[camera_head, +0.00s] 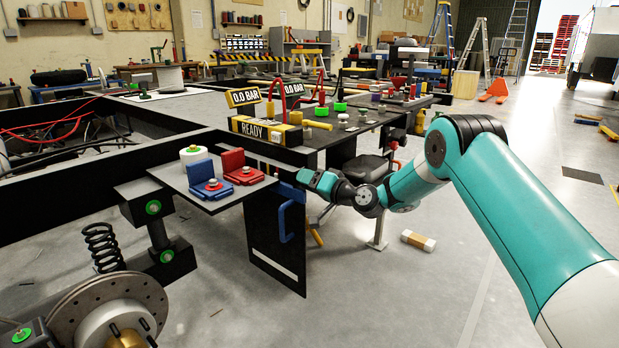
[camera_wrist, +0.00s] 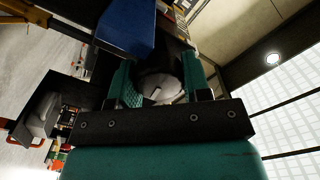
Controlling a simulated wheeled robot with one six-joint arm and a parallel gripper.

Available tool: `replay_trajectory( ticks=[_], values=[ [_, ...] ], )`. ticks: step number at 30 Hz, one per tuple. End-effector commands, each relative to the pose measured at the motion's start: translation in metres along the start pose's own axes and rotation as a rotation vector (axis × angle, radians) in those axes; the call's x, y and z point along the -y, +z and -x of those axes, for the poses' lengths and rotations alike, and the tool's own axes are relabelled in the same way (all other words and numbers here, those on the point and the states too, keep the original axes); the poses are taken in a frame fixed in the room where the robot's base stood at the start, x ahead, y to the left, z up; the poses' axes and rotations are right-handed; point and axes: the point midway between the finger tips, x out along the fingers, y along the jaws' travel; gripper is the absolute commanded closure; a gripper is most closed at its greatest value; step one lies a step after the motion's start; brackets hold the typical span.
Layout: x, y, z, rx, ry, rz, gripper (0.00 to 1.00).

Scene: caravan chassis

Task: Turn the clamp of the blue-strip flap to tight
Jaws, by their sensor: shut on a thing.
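The black flap (camera_head: 272,240) hangs upright at the end of the dark frame in the head view. It has a blue strip (camera_head: 290,192) near its top, a blue handle (camera_head: 283,222) and a white line near its bottom edge. My gripper (camera_head: 304,177) is at the flap's top right corner, beside the blue strip. In the wrist view, my gripper's teal fingers (camera_wrist: 164,82) are shut on the clamp (camera_wrist: 162,90), a dark round part with a pale face. A blue surface (camera_wrist: 122,24) shows just beyond it. The head view hides the clamp behind my gripper.
A grey shelf (camera_head: 188,178) left of the flap carries a blue block (camera_head: 201,171), a red block (camera_head: 233,161) and a white roll (camera_head: 193,155). A brake disc (camera_head: 105,305) stands at lower left.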

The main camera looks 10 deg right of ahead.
Motion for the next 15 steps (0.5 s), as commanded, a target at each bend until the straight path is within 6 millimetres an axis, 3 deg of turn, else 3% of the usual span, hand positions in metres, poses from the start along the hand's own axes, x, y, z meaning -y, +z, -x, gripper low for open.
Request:
replay_trajectory(
  ticks=[15],
  values=[
    [-0.0016,-0.0018,0.0008,-0.004,0.001,-0.185,0.8]
  ],
)
